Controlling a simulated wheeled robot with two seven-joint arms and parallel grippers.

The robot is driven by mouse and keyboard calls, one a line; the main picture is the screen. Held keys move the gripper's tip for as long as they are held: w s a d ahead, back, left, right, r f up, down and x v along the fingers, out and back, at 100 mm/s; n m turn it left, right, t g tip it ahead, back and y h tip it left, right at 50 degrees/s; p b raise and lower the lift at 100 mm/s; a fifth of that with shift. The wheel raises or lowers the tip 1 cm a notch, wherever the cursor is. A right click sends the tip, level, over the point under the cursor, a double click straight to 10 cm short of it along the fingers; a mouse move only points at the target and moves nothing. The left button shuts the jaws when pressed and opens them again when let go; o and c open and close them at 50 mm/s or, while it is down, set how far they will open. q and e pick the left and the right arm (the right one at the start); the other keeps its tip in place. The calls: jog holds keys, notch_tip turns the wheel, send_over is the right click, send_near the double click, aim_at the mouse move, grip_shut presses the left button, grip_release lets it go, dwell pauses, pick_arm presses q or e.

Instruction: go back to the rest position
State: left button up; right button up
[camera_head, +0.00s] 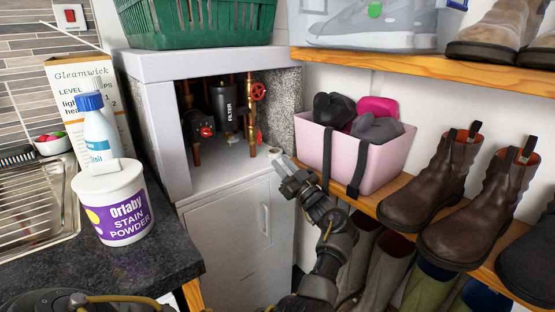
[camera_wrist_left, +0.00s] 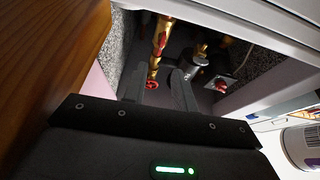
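My left gripper (camera_head: 286,170) is in front of the open cabinet, just left of the pink box on the upper shelf side. In the left wrist view its two dark fingers (camera_wrist_left: 158,85) stand apart with nothing between them, pointing at the pipes in the cabinet. It looks open and empty. My right gripper does not show in either view.
The pink box (camera_head: 342,158) and brown boots (camera_head: 432,187) stand on a wooden shelf close right of my left arm. The cabinet (camera_head: 232,230) holds pipes with red valves. A stain powder tub (camera_head: 117,208) stands on the counter (camera_head: 150,262) at left.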

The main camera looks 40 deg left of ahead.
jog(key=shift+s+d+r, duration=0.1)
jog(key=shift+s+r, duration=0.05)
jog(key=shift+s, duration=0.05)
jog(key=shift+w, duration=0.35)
